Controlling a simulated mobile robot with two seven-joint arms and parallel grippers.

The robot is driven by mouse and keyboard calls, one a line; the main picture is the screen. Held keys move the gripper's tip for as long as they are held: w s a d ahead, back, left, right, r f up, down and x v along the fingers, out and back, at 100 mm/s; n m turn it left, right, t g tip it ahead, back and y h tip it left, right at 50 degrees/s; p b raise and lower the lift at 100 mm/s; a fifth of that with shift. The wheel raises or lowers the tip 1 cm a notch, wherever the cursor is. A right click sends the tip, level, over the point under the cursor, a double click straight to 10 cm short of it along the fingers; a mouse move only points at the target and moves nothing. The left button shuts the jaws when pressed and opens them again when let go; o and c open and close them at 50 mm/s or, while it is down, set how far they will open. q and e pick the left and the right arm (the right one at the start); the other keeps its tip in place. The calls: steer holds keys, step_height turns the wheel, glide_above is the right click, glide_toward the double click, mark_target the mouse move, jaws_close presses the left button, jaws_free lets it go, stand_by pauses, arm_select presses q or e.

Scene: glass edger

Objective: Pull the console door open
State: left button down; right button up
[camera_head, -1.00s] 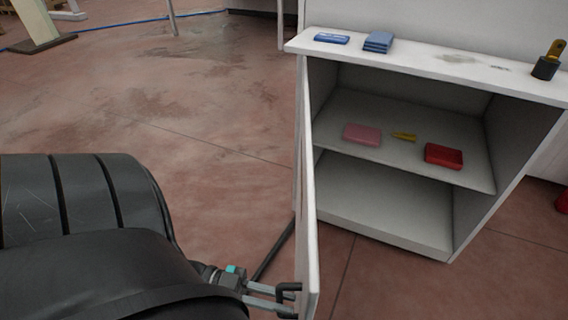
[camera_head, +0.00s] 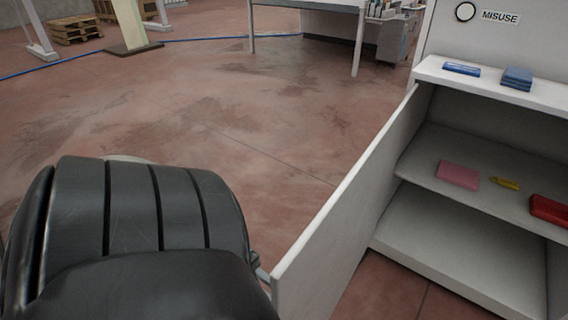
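The white console door (camera_head: 345,215) stands wide open on its hinge at the left side of the console (camera_head: 470,250). Its inner face shows, and its free edge points toward me at the lower middle. My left arm comes in from the lower left and reaches the free edge. Only a sliver of metal near my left gripper shows beside the door edge. Its fingers and the door handle are hidden behind the arm and door, so its grip cannot be seen. My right gripper is not in view.
The console shelf holds a pink block (camera_head: 458,174), a yellow item (camera_head: 505,183) and a red box (camera_head: 550,209). Blue items (camera_head: 516,78) lie on its top. The floor (camera_head: 230,120) left of the door is clear. A table (camera_head: 305,4) stands at the back.

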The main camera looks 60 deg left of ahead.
arm_select(q)
steer(key=shift+s, duration=0.1)
steer(key=c, duration=0.8)
jaws_free()
steer(key=shift+c, duration=0.2)
steer(key=shift+a, duration=0.1)
